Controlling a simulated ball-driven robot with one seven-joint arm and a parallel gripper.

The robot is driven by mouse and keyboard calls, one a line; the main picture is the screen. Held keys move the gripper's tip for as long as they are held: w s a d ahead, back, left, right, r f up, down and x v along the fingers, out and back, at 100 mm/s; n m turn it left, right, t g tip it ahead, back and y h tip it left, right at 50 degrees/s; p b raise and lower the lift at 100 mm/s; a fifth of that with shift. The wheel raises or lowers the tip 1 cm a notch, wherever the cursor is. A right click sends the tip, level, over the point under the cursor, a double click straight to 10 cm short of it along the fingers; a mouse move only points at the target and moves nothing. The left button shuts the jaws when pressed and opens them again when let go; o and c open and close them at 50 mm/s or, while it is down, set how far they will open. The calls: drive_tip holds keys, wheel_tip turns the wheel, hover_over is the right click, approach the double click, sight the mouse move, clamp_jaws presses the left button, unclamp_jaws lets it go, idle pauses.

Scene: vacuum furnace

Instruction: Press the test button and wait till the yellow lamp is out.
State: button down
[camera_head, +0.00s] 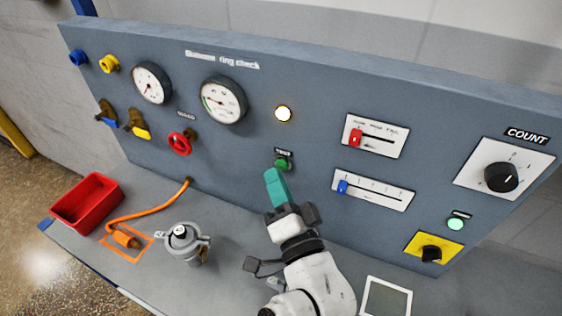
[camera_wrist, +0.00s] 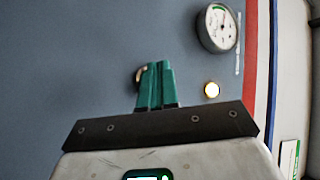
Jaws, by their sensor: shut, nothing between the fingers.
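The green test button (camera_head: 283,163) sits on the grey panel, under a small label. My gripper (camera_head: 272,174) is shut, with teal fingers pointing at the panel just below and left of the button. I cannot tell whether the fingertips touch it. In the wrist view the shut fingers (camera_wrist: 155,66) cover most of what lies in front of them. The yellow lamp (camera_head: 283,114) above the button is lit, glowing pale yellow. It also shows lit in the wrist view (camera_wrist: 211,89), right of the fingers.
Two gauges, one a round dial (camera_head: 223,99), and a red ring-shaped knob (camera_head: 180,143) are left of the button. Red (camera_head: 355,137) and blue (camera_head: 342,187) sliders are right. A grey canister (camera_head: 186,243), an orange hose (camera_head: 150,212) and a red bin (camera_head: 88,203) occupy the bench's left.

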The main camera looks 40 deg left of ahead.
drive_tip(key=shift+s, duration=0.25)
drive_tip(key=shift+s+d+p, duration=0.2)
drive_tip(key=shift+s+p, duration=0.4)
drive_tip(key=shift+s, duration=0.2)
drive_tip(key=shift+s+d+p, duration=0.25)
drive_tip(key=shift+s+p, duration=0.35)
drive_tip(key=shift+s, duration=0.2)
drive_tip(key=shift+s+d+p, duration=0.2)
drive_tip(key=shift+s+p, duration=0.4)
drive_tip(key=shift+s, duration=0.2)
drive_tip(key=shift+d, duration=0.1)
